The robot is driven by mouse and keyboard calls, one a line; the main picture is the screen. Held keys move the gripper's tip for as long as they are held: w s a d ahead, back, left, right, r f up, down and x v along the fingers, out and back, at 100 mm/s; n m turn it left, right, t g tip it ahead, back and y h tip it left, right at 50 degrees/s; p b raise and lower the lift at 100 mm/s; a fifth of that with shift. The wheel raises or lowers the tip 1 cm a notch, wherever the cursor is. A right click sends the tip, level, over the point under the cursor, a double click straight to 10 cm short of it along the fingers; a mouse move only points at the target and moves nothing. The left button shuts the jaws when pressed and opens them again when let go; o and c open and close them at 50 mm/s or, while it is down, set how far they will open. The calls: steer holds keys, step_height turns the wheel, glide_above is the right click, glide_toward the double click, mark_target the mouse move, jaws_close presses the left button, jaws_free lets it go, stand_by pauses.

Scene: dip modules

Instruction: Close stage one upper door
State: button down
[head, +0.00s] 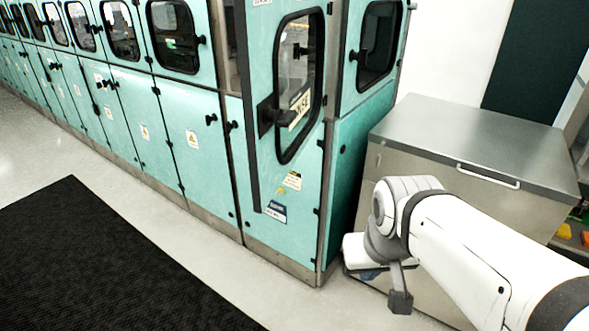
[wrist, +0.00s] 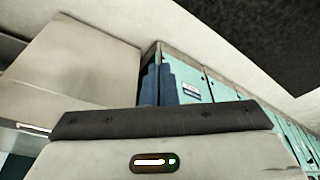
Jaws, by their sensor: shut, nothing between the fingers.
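The upper door (head: 262,165) at the near corner of the teal machine has a tall black-framed window and a black handle (head: 268,115). It appears to stand ajar: its dark left edge stands out, and a strip of opening (head: 231,50) shows to its left. My gripper (head: 370,276) is low at the right, below my wrist and in front of the grey cabinet, apart from the door. In the wrist view its dark blue fingers (wrist: 164,85) are together and empty, partly hidden behind my wrist housing. Teal panels show beyond them.
A grey metal cabinet (head: 480,140) with a lid and handle stands right of the machine, close to my arm. A row of shut teal doors (head: 195,140) runs away to the left. A black mat (head: 90,265) lies on open floor in front.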

steer(key=w+a+r+m+y+b, duration=0.2)
steer(key=w+r+y+b, duration=0.15)
steer(key=w, duration=0.55)
steer(key=w+a+r+m+y+b, duration=0.25)
steer(key=w+r+y, duration=0.2)
steer(key=w, duration=0.35)
steer(key=p, duration=0.1)
glide_toward(271, 198)
step_height(271, 198, down, 4)
steer(key=shift+w+a+f+y+p, duration=0.15)
steer(key=shift+w+a+p, duration=0.2)
steer(key=shift+a, duration=0.55)
steer(key=shift+w+a+r+y+p, duration=0.15)
steer(key=shift+w+a+p, duration=0.2)
steer(key=shift+a, duration=0.55)
steer(key=shift+s+f, duration=0.1)
